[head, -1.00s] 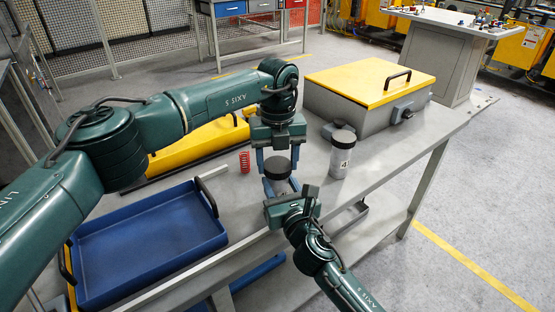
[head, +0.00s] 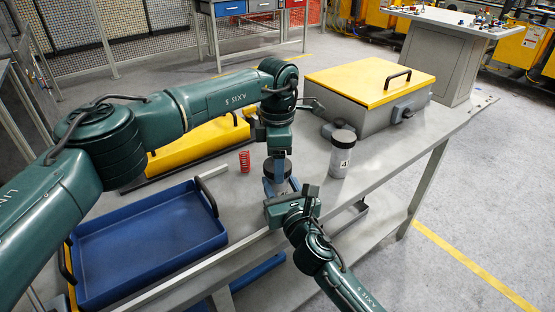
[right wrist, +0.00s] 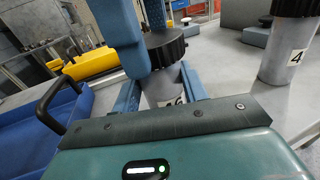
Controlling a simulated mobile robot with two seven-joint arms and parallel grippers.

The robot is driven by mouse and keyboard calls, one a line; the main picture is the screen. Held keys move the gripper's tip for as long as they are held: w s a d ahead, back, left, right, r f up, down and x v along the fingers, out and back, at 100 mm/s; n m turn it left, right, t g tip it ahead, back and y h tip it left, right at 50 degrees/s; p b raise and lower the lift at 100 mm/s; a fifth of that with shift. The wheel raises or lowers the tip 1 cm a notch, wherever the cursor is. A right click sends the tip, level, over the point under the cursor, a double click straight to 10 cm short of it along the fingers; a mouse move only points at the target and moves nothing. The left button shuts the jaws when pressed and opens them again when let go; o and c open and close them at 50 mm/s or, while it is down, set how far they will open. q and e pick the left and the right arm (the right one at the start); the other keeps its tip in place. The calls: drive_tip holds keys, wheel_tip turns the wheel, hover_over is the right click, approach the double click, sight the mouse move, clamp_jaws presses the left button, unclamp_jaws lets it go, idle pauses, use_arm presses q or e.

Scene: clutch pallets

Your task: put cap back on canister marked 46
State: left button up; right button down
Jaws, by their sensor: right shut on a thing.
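The grey canister with a partly hidden label (right wrist: 172,101), seemingly ending in 6, stands upright on the table; it also shows in the head view (head: 283,171). My right gripper (head: 280,190) is shut on its body from the front, with blue fingers on both sides. A dark ridged cap (right wrist: 167,46) sits at the canister's top; whether it is fully seated I cannot tell. My left gripper (head: 277,155) points down over it. In the right wrist view one blue left finger (right wrist: 121,38) overlaps the cap's left edge, another is behind. Whether they touch the cap is unclear.
A second capped canister (head: 342,154), its label showing a 4, stands to the right. A red spring (head: 245,162) stands left. A blue tray (head: 145,245) lies at front left, a grey box with yellow lid (head: 369,81) at back right. The right tabletop is mostly clear.

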use_arm(q)
drive_tip(key=o, duration=0.3)
drive_tip(key=shift+r, duration=2.3)
drive_tip(key=shift+c, duration=0.3)
drive_tip(key=n, duration=0.1)
drive_tip(key=r+n, duration=0.1)
drive_tip(key=n, duration=0.3)
drive_tip(key=shift+d+r, duration=0.1)
drive_tip(key=shift+r, duration=0.25)
drive_tip(key=n, duration=0.2)
drive_tip(key=r+n, duration=0.1)
drive_tip(key=n, duration=0.3)
drive_tip(key=shift+r, duration=0.4)
